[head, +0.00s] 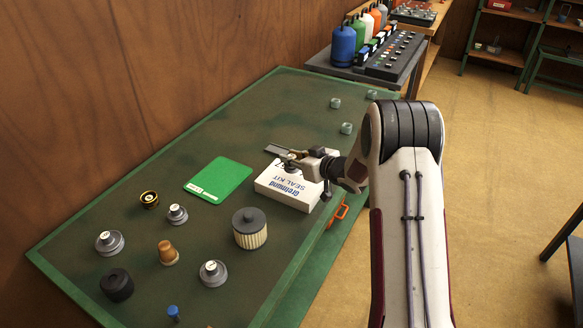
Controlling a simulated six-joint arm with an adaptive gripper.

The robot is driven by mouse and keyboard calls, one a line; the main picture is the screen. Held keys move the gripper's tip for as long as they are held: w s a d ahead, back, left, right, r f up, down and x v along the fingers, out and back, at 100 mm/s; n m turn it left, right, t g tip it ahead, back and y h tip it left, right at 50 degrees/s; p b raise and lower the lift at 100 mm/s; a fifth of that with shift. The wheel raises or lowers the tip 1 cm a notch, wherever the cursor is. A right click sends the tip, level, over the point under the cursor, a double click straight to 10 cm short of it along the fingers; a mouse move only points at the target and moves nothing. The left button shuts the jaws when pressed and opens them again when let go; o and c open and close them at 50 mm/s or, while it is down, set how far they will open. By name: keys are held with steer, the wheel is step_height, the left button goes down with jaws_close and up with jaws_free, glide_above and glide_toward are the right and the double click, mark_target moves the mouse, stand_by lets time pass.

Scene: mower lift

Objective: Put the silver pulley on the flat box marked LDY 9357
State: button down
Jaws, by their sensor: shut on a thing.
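A flat white box (283,190) printed "Grelmund SEAL KIT" lies near the right edge of the green bench. Part of its marking is hidden by my arm, and I cannot read LDY 9357. My gripper (290,158) is over the far end of this box, shut on a small silver thing that looks like the silver pulley (291,156). The fingers hide much of it, and I cannot tell whether it touches the box. Other silver pulley-like parts stand on the bench at the left (110,243), middle (177,215) and front (213,273).
A green card (219,180), a pleated filter (250,230), a black-and-gold ring (149,199), a brown part (168,253) and a black cap (117,285) stand on the bench. A dark flat bar (277,150) lies behind the box. The far bench surface is mostly clear.

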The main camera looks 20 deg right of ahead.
mark_target(292, 167)
stand_by(0.3)
steer(key=shift+f, duration=1.95)
steer(key=c, duration=1.9)
jaws_free()
steer(key=shift+f, duration=0.1)
steer(key=shift+s+d+r, duration=0.2)
steer(key=shift+s+r, duration=0.05)
steer(key=shift+r, duration=0.05)
steer(key=v, duration=1.1)
steer(key=shift+s, duration=0.15)
